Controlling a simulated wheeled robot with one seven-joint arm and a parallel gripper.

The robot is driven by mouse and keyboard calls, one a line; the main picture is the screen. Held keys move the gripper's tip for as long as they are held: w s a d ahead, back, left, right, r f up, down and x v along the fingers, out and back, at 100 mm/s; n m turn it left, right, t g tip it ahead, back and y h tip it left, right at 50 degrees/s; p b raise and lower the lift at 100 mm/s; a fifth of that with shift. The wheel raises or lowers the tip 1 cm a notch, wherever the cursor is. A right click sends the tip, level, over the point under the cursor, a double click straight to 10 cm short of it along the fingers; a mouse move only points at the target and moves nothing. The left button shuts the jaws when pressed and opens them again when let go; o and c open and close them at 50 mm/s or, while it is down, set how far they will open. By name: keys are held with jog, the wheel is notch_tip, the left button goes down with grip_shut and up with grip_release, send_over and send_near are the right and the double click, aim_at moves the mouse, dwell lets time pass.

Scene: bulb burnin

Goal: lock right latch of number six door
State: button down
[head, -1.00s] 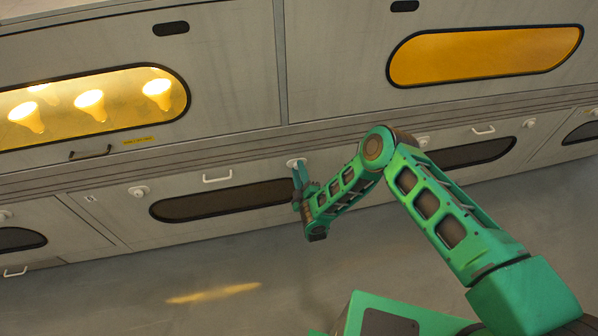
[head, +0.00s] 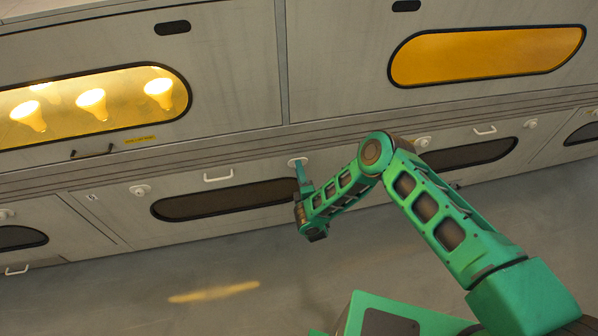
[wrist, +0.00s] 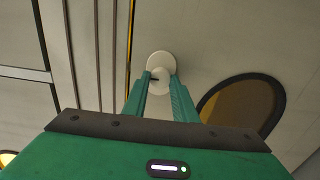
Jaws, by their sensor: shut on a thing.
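The right latch (head: 298,161) is a white round knob at the upper right corner of a lower door (head: 130,220) with a dark rounded window (head: 222,201). It also shows in the wrist view as a white disc (wrist: 161,62) with a smaller knob (wrist: 159,86). My gripper (head: 298,167) reaches up to it, with a finger on each side; in the wrist view, the gripper (wrist: 160,82) is shut on the knob. The fingers partly hide the knob. The door's number is too small to read.
A white handle (head: 218,177) and the left latch (head: 140,190) are on the same door. Above is a lit window with bulbs (head: 92,103); at upper right is an orange window (head: 486,55). The grey floor (head: 150,285) below is clear.

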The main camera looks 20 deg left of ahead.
jog(key=shift+s+a+f, duration=0.1)
jog(key=shift+s+a, duration=0.15)
jog(key=shift+s, duration=0.1)
jog(key=c, duration=1.5)
grip_release()
jog(key=shift+o, duration=0.3)
jog(key=shift+w+d, duration=0.1)
jog(key=shift+w, duration=0.05)
jog(key=shift+d, duration=0.1)
jog(key=v, duration=1)
jog(key=shift+s, duration=0.3)
jog(key=shift+d, duration=0.1)
